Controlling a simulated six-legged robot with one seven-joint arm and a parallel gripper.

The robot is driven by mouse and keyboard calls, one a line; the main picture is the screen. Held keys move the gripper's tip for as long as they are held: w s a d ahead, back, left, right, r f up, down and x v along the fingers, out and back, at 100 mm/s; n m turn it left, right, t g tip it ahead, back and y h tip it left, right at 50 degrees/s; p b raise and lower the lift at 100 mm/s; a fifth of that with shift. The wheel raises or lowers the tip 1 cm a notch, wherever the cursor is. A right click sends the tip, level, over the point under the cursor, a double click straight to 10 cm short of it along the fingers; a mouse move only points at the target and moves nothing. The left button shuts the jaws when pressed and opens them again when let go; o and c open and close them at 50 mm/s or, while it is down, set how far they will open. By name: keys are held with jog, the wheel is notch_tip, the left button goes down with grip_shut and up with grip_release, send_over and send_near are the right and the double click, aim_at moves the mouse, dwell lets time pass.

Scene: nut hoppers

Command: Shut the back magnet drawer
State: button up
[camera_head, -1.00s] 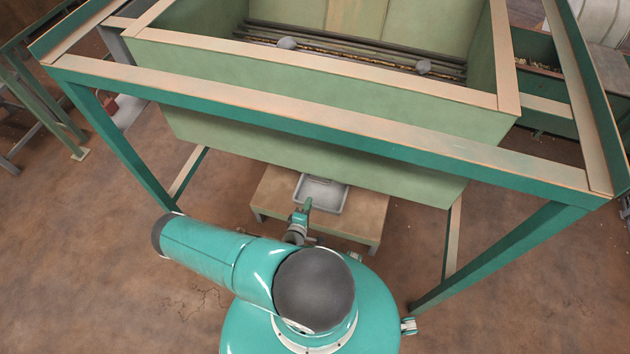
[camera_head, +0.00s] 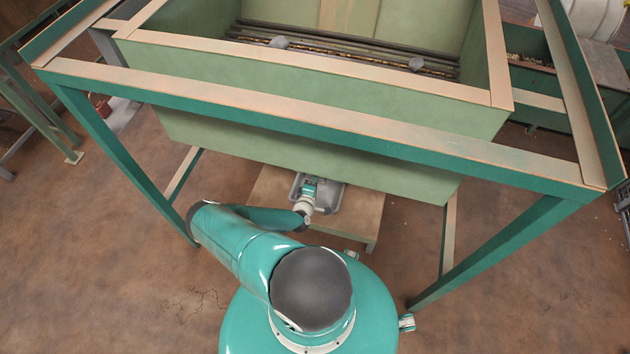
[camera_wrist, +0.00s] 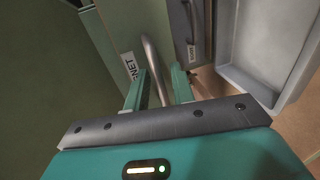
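In the wrist view a pale green drawer front (camera_wrist: 130,25) carries a partly hidden white label ending in "NET". A bent metal handle (camera_wrist: 152,60) rises from this front. My gripper (camera_wrist: 158,84) has its two green fingers spread apart, with the handle between them; I cannot tell whether they touch it. The drawer's far edges are out of view, so I cannot tell how far it stands out, or whether it is the back one. In the head view my gripper (camera_head: 309,186) is under the hopper's front wall, above a grey tray (camera_head: 330,208).
A grey front (camera_wrist: 182,30) with a small handle and label is beside the green one. A grey tray (camera_wrist: 240,82) lies to its right. A low wooden stand (camera_head: 362,222) bears the tray.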

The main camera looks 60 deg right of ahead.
jog(key=shift+d, duration=0.15)
grip_shut()
jog(key=shift+r+x, duration=0.2)
jog(key=shift+x, duration=0.7)
jog(key=shift+r+x, duration=0.2)
jog(key=shift+x, duration=0.75)
jog(key=shift+w+d, duration=0.1)
grip_release()
